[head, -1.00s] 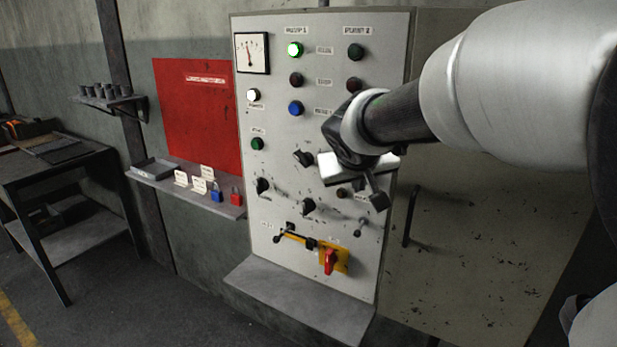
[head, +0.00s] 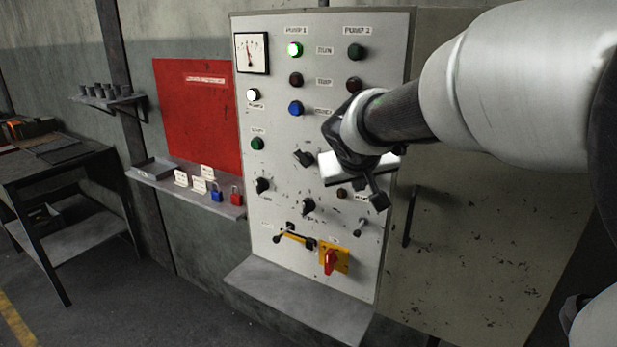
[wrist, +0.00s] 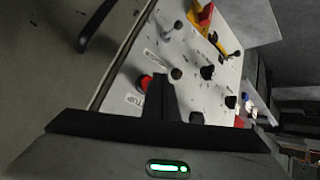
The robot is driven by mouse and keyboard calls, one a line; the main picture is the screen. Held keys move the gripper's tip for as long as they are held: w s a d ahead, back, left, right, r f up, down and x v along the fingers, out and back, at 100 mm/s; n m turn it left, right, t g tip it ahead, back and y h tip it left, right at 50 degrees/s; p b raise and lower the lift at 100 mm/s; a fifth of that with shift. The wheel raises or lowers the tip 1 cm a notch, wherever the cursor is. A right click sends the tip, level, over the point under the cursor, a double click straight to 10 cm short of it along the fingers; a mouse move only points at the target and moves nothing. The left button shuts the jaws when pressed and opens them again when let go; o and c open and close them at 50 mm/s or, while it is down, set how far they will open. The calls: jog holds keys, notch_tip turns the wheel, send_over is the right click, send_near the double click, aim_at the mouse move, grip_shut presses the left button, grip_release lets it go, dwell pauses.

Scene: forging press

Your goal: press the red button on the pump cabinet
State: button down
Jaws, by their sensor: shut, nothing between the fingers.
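The pump cabinet (head: 275,210) is a pale panel with lamps, buttons, knobs and switches. In the wrist view a red button (wrist: 144,83) sits near the panel edge, just left of the fingertips, with a label partly reading "TUP". My arm and gripper seem to hide this button in the head view. My gripper (wrist: 162,78) is shut and empty, with its fingers pointing toward the panel. In the head view my gripper (head: 378,200) is in front of the panel's right side. I cannot tell whether it touches the panel.
A yellow-and-red rotary switch (head: 332,259) and several black knobs (head: 308,206) stick out of the panel. A door handle (head: 410,216) is to its right. A ledge (head: 290,296) juts out below. A small shelf (head: 170,178) with padlocks and tags is to the left.

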dwell(0.3)
jog(key=shift+w+d, duration=0.25)
jog(key=shift+w, duration=0.1)
jog(key=shift+w+d, duration=0.25)
jog(key=shift+w, duration=0.1)
dwell(0.9)
jog(key=shift+s, duration=0.1)
jog(key=shift+s+a+b, duration=0.5)
jog(key=shift+s+b, duration=0.1)
jog(key=shift+b, duration=0.05)
